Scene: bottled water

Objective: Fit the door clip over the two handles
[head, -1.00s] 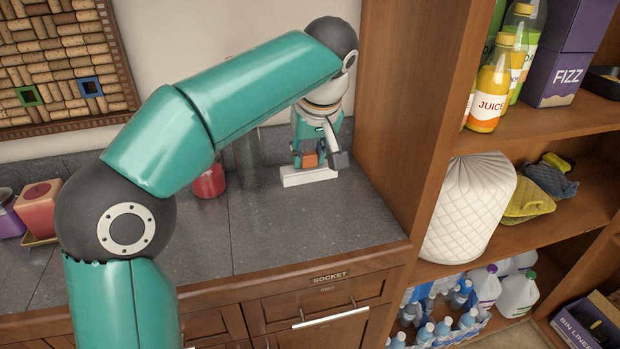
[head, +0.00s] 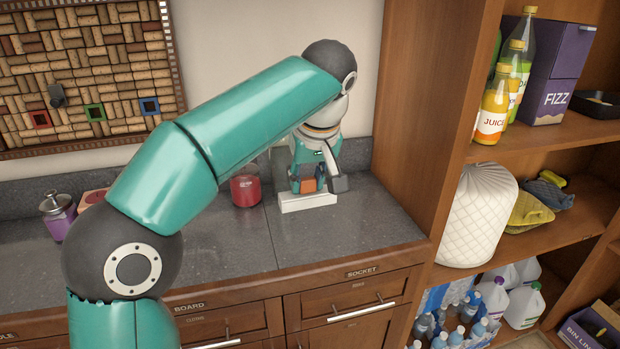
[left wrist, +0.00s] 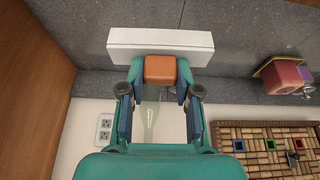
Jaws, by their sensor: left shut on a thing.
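My left gripper (head: 308,182) is shut on an orange block (head: 309,184) joined to a long white bar (head: 307,202), apparently the door clip. The left wrist view shows the orange block (left wrist: 160,69) between the fingers, with the white bar (left wrist: 160,45) lying crosswise beyond them. The bar is over the grey counter; I cannot tell whether it touches it. Two metal handles show on the wooden front below: one on the right (head: 362,310) under the SOCKET label, one on the left (head: 222,341). Both are apart from the clip. My right gripper is not in view.
A red jar (head: 245,190) stands left of my gripper, and a purple jar (head: 57,216) farther left. A tall wooden shelf side (head: 420,100) closes off the right. The counter front (head: 330,245) is clear. A corkboard (head: 80,70) hangs behind.

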